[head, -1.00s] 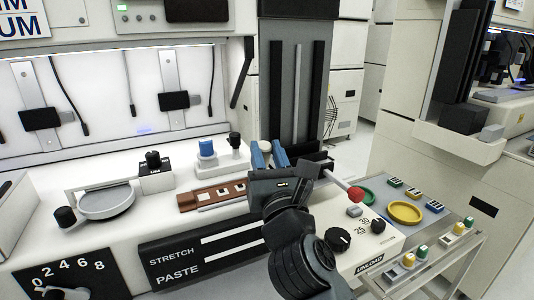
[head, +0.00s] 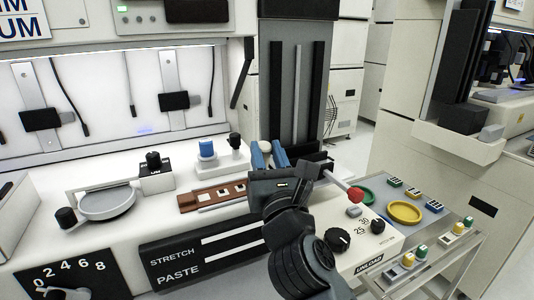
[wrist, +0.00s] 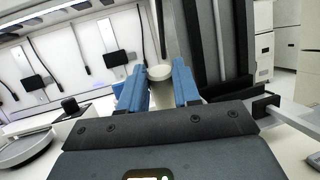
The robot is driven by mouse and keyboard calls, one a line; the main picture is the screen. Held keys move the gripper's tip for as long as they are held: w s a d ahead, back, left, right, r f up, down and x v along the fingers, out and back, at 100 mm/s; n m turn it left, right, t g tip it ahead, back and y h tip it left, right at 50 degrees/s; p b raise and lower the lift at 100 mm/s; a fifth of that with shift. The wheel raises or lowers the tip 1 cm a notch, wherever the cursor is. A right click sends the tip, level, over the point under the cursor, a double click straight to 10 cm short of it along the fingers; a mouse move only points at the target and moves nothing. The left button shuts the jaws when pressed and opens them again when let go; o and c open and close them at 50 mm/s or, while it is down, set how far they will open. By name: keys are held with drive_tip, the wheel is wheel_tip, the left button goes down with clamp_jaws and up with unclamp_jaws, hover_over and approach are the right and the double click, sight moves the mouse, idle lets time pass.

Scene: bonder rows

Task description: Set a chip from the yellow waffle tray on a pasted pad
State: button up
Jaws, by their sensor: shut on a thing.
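My gripper (head: 269,154) has blue fingers and stands in front of the dark column, over the right end of the white bench. In the wrist view, my gripper (wrist: 159,78) is shut on a pale rounded piece (wrist: 160,72) between its fingertips. I cannot tell whether it is a chip. A brown strip (head: 187,203) with several light square pads lies on the bench left of my gripper. Paste on the pads is too small to make out. Small trays stand on the right cart, some with yellow (head: 409,260); I cannot tell which is the yellow waffle tray.
A yellow ring dish (head: 404,212) and a green one (head: 362,196) lie on the cart. A blue-topped post (head: 206,149) stands behind the strip. A round grey plate (head: 107,202) is at left.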

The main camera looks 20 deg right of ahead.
wheel_tip(320, 180, up, 7)
drive_tip(key=p, duration=0.7)
drive_tip(key=shift+f, duration=0.2)
